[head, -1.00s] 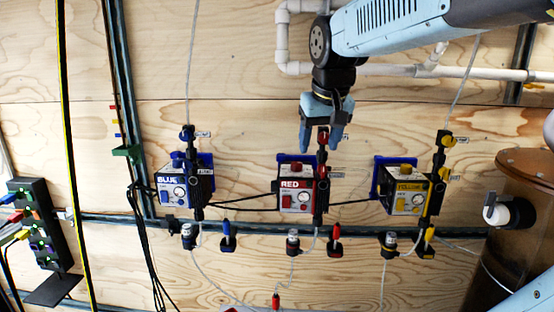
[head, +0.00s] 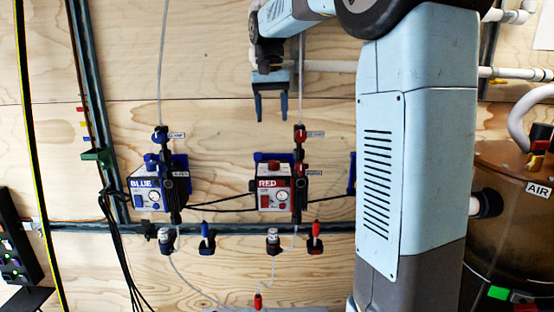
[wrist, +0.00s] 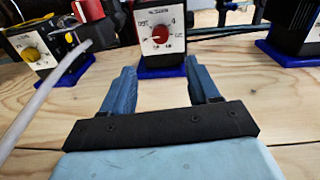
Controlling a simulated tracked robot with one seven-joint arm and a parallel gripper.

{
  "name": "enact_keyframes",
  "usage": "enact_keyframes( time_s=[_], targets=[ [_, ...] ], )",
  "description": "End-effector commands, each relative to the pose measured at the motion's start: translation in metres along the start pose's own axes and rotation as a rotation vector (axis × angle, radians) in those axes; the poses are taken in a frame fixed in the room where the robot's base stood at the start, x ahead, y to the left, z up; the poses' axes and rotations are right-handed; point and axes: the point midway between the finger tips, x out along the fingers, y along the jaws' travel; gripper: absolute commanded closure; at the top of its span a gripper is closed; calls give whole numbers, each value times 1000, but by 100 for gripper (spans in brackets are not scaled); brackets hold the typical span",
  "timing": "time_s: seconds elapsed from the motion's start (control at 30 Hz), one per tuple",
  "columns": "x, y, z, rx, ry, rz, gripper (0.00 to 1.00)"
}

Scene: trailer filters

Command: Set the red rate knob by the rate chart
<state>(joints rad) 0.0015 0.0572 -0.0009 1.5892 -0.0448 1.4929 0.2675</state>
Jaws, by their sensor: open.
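The red unit (head: 274,195), a white box with a RED label, is fixed to the plywood wall in the head view. The red rate knob (head: 274,166) is on its top. In the wrist view the red knob (wrist: 160,34) sits on a white numbered dial face (wrist: 150,20), seen upside down; its exact setting is too small to tell. My gripper (head: 271,115) is open and empty, pointing down above the red unit and apart from it. Its fingers (wrist: 162,82) flank the dial in the wrist view without touching the knob. I cannot make out a rate chart.
A red valve (head: 300,133) stands on a tube right of the knob. The blue unit (head: 148,192) is at left. A unit with a yellow knob (wrist: 30,54) is left in the wrist view; my arm hides it in the head view. Black cables run between units.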

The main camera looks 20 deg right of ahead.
Motion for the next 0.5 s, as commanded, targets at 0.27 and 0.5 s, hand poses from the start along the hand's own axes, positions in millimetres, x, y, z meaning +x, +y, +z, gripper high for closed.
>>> enact_keyframes(
  time_s=[0.27,0.5],
  targets=[
    [12,-4,-2,2,-18,2,40],
    [51,-5,-1,0,-17,2,40]
  ],
)
